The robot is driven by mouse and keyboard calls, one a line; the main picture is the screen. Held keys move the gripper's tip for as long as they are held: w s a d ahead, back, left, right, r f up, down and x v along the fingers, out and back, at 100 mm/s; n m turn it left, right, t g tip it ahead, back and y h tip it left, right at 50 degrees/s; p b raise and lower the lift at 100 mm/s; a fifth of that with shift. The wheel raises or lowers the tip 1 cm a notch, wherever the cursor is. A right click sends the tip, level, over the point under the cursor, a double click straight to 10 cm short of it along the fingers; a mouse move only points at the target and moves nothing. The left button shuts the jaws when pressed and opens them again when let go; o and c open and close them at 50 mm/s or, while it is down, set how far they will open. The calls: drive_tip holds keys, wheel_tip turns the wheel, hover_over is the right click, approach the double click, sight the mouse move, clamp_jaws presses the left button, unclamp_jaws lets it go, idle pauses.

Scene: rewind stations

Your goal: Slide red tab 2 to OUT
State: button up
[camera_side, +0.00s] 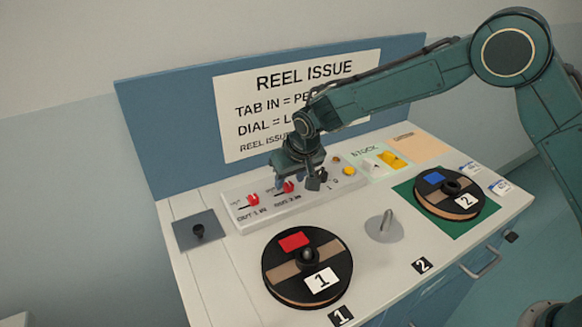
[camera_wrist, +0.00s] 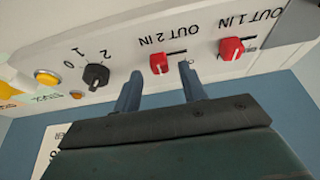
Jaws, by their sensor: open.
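Red tab 2 (camera_wrist: 159,63) sits at the IN end of its slot in the wrist view, where its label appears upside down. The bare slot runs right from it toward OUT. In the side view the tab (camera_side: 289,187) is beside my gripper. My gripper (camera_wrist: 160,84) is open and empty, its two fingers apart, one to each side of tab 2 in the wrist view. The fingertips appear short of the tab; I cannot tell the exact gap. In the side view my gripper (camera_side: 299,183) is over the switch panel (camera_side: 236,218), hiding part of it.
A black dial (camera_wrist: 96,76) and an orange button (camera_wrist: 47,77) lie left. Reel 1 (camera_side: 327,262), reel 2 (camera_side: 450,211) and a grey spindle plate (camera_side: 386,233) stand in front of the panel.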

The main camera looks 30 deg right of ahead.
drive_tip(key=shift+x, duration=0.75)
clamp_jaws()
drive_tip(key=shift+a, duration=2.1)
drive_tip(key=shift+c, duration=0.5)
unclamp_jaws()
drive_tip(key=shift+o, duration=0.5)
drive_tip(key=shift+r, duration=0.1)
